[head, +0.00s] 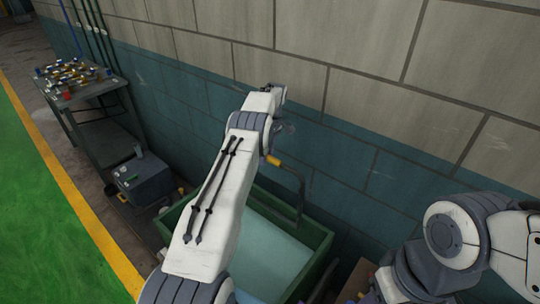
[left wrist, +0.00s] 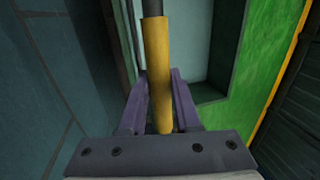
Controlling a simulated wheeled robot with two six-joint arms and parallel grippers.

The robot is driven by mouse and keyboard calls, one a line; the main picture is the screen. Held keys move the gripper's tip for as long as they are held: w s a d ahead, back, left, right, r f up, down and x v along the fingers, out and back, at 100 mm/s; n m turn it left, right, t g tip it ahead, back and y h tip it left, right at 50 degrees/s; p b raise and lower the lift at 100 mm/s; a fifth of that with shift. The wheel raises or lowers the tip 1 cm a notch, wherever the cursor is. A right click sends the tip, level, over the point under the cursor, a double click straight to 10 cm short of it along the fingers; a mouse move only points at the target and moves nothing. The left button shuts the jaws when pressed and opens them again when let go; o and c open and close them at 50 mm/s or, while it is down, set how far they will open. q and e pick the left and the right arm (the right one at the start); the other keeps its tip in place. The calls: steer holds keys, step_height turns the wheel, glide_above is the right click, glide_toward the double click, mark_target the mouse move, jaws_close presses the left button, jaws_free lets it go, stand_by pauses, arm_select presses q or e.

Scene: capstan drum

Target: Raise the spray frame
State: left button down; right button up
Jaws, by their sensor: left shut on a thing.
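A dark bent bar (head: 301,190), which looks like the spray frame, rises at the right side of a green tank (head: 318,243). A yellow grip (head: 273,160) sits on its upper end, partly hidden behind my left arm. In the left wrist view the yellow grip (left wrist: 157,65) lies between the two purple fingers of my left gripper (left wrist: 160,76), which is shut on it. The dark bar (left wrist: 152,8) runs on beyond the grip. In the head view my left arm hides much of the tank. My right gripper is out of view.
The tank holds a pale, flat surface (head: 270,250). A block wall (head: 350,60) stands close behind it. A metal bench (head: 88,92) with small coloured parts and a grey box (head: 143,180) stand to the left. A green floor area (head: 35,210) lies farther left.

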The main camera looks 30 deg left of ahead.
arm_select(q)
steer(key=shift+w+d+r+t, duration=0.15)
steer(key=shift+w+d+r, duration=0.05)
steer(key=shift+w, duration=0.45)
steer(key=shift+w+d+r+t, duration=0.15)
steer(key=shift+w+d+r, duration=0.05)
steer(key=shift+w, duration=0.45)
steer(key=c, duration=0.6)
jaws_free()
steer(key=shift+w+d, duration=0.1)
steer(key=shift+w, duration=0.05)
steer(key=shift+c, duration=0.2)
steer(key=shift+f, duration=0.1)
